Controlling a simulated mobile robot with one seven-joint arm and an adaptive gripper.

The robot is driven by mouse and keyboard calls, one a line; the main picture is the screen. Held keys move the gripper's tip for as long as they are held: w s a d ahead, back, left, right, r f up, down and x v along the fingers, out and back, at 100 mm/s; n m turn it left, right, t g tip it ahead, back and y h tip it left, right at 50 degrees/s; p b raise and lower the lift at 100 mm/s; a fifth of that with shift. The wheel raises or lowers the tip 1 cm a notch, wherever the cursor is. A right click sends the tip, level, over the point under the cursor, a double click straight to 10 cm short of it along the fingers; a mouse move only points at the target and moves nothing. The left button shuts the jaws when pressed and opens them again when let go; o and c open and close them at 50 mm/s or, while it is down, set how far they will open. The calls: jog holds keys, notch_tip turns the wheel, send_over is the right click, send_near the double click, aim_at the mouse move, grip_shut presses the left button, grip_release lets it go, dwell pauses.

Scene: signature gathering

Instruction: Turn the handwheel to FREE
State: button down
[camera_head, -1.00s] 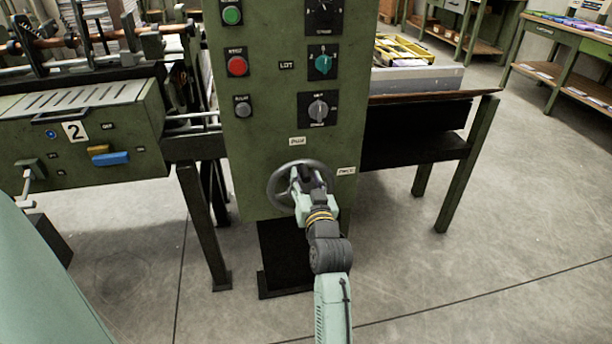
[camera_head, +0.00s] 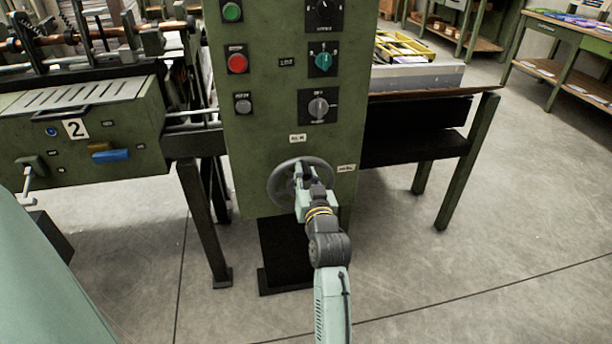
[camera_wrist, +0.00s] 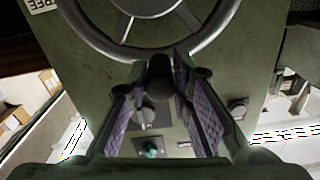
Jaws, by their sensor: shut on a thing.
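The dark handwheel (camera_head: 273,186) is on the lower front of the green machine cabinet. It also shows at the top of the wrist view (camera_wrist: 90,32), which looks at the cabinet upside down. My gripper (camera_head: 312,180) is at the wheel's right side. In the wrist view my gripper (camera_wrist: 160,80) has its two fingers on either side of the wheel's dark knob (camera_wrist: 160,88), shut on it. The FREE label (camera_wrist: 40,4) is at the top left there. In the head view a small label (camera_head: 345,168) sits right of the wheel, too blurred to read.
Another label (camera_head: 297,138) is above the wheel. Push buttons (camera_head: 237,64) and rotary switches (camera_head: 318,107) are higher on the cabinet (camera_head: 262,140). A dark-topped table (camera_head: 430,145) stands to the right, and a green machine unit numbered 2 (camera_head: 130,160) to the left. The floor in front is clear.

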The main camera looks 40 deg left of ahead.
aim_at(332, 184)
jog(key=shift+w+d, duration=0.1)
dwell(0.7)
jog(key=shift+w+d+m+p, duration=0.3)
jog(key=shift+w+d+m, duration=0.15)
jog(key=shift+m, duration=0.45)
jog(key=m, duration=0.1)
jog(key=w+d+m, duration=0.1)
jog(key=shift+w+d+f+m, duration=0.1)
jog(key=shift+w+f+m, duration=0.15)
jog(key=shift+m, duration=0.05)
jog(key=w+d+f+m, duration=0.1)
jog(key=m, duration=0.1)
jog(key=w+d+f+m+p, duration=0.1)
jog(key=m, duration=0.1)
jog(key=shift+w+m, duration=0.1)
jog(key=shift+m, duration=0.2)
jog(key=f+m, duration=0.1)
jog(key=w+f+m, duration=0.1)
jog(key=m, duration=0.1)
jog(key=d+f+m, duration=0.1)
jog(key=shift+w+p, duration=0.25)
jog(key=shift+p, duration=0.05)
jog(key=m, duration=0.1)
jog(key=f+m, duration=0.1)
jog(key=shift+w+d+f+m, duration=0.2)
jog(key=shift+f+m, duration=0.1)
jog(key=shift+m, duration=0.1)
jog(key=shift+f+m, duration=0.8)
jog(key=shift+m, duration=0.2)
jog(key=shift+f, duration=0.1)
